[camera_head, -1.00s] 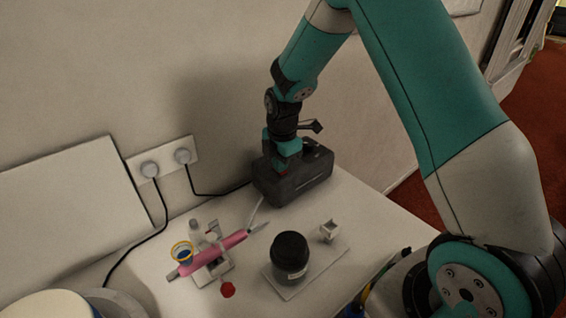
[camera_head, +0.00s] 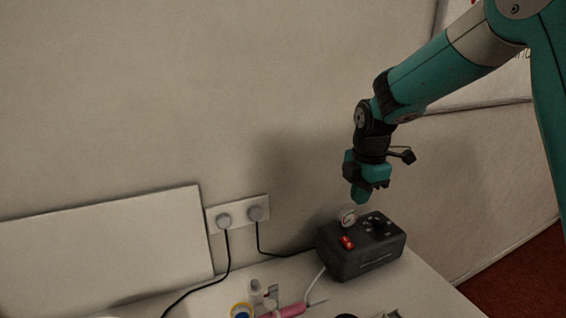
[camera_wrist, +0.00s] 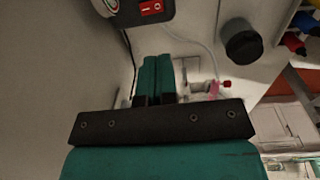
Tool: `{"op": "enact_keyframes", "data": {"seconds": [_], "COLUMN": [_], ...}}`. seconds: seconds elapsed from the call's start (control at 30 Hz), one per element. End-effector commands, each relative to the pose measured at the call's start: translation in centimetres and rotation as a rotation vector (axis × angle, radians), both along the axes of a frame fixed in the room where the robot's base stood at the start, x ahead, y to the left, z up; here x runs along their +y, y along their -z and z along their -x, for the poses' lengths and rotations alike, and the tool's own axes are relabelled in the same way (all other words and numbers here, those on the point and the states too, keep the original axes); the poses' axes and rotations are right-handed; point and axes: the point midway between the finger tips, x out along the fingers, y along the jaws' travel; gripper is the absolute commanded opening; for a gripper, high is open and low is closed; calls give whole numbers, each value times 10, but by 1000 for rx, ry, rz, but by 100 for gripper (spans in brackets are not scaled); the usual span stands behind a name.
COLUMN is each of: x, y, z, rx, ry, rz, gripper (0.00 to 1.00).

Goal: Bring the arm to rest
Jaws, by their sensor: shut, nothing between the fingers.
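My gripper (camera_head: 360,199) hangs in the air above the black box (camera_head: 350,266), with its teal fingers pointing down. It is apart from the box and holds nothing. In the wrist view the two teal fingers of my gripper (camera_wrist: 157,60) lie side by side, closed together. The black box has a round gauge (camera_head: 349,217), a red switch (camera_head: 347,242) and a dark knob on it. The red switch also shows in the wrist view (camera_wrist: 150,8). My arm reaches in from the upper right.
A pink airbrush-like tool (camera_head: 290,311) and a small blue-and-yellow cup (camera_head: 241,310) lie at the bottom edge. A black jar (camera_wrist: 242,42) stands on the table. A wall socket (camera_head: 238,216) with two plugs and cables is behind. A white panel (camera_head: 100,250) leans left.

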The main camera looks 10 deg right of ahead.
Motion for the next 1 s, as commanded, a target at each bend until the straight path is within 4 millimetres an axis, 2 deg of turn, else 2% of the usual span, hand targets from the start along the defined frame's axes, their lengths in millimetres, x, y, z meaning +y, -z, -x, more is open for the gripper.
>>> {"op": "enact_keyframes", "data": {"seconds": [0.07,0.17,0.27,0.4,0.5,0.6,0.7,0.83,1.0], "x": [6,24,54,94,115,128,136,139,140], "y": [-5,-20,-40,-63,-73,-77,-78,-78,-78], "z": [5,25,62,133,183,225,253,271,272], "rx": [-4,-9,-5,47,107,169,220,254,257], "ry": [24,120,287,573,764,919,1028,1098,1103], "rz": [-10,-48,-115,-222,-280,-318,-335,-344,-344], "gripper": [0,0,0,0,0,0,0,0,0]}}
